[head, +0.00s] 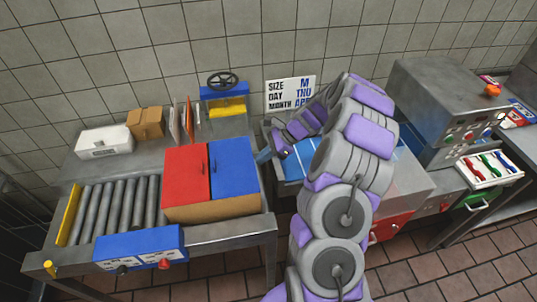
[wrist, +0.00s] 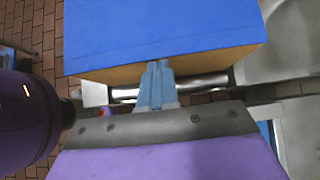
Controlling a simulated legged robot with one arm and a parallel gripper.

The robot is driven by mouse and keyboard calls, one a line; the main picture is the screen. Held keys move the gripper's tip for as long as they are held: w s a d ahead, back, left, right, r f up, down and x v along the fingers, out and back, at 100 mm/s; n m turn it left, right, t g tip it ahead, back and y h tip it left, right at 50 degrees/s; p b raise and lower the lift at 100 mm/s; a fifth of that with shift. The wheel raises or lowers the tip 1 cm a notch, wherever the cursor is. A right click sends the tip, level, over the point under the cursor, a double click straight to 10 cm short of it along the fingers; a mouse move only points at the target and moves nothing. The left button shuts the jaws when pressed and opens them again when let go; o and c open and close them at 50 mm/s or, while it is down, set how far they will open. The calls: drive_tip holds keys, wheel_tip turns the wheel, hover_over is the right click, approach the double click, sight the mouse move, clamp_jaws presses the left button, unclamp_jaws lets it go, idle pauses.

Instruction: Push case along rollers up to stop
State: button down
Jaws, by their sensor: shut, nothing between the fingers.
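The case (head: 212,208) is a brown box with one red and one blue top half. It sits on the right part of the roller bed, and its blue top (wrist: 155,32) and brown side fill the upper wrist view. My gripper (head: 264,156) is shut and empty at the case's right side. In the wrist view its fingertips (wrist: 158,66) meet the brown side in the picture; I cannot tell whether they touch it. The rollers (head: 115,208) are bare left of the case. A yellow bar (head: 69,215), seemingly the stop, stands at their left end.
A blue control panel (head: 139,248) with knobs is on the front edge. A white box (head: 104,141) and a cardboard box (head: 146,122) stand behind the rollers. A grey machine (head: 445,105) and a tray of colored tools (head: 490,167) are at the right.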

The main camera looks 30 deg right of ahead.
drive_tip(key=w+a+p, duration=0.3)
drive_tip(key=a, duration=0.9)
drive_tip(key=w+a+p, duration=0.3)
drive_tip(key=w+a, duration=0.1)
drive_tip(key=a, duration=0.8)
drive_tip(key=w+a+p, duration=0.3)
drive_tip(key=a, duration=1)
drive_tip(key=shift+w, duration=0.15)
drive_tip(key=shift+r, duration=0.1)
wheel_tip(320, 180, up, 6)
drive_tip(key=p, duration=0.2)
hover_over(178, 174)
drive_tip(key=shift+d+r, duration=0.3)
drive_tip(key=shift+r, duration=0.1)
drive_tip(key=shift+s+r, duration=0.1)
drive_tip(key=shift+s, duration=0.1)
drive_tip(key=shift+a, duration=0.1)
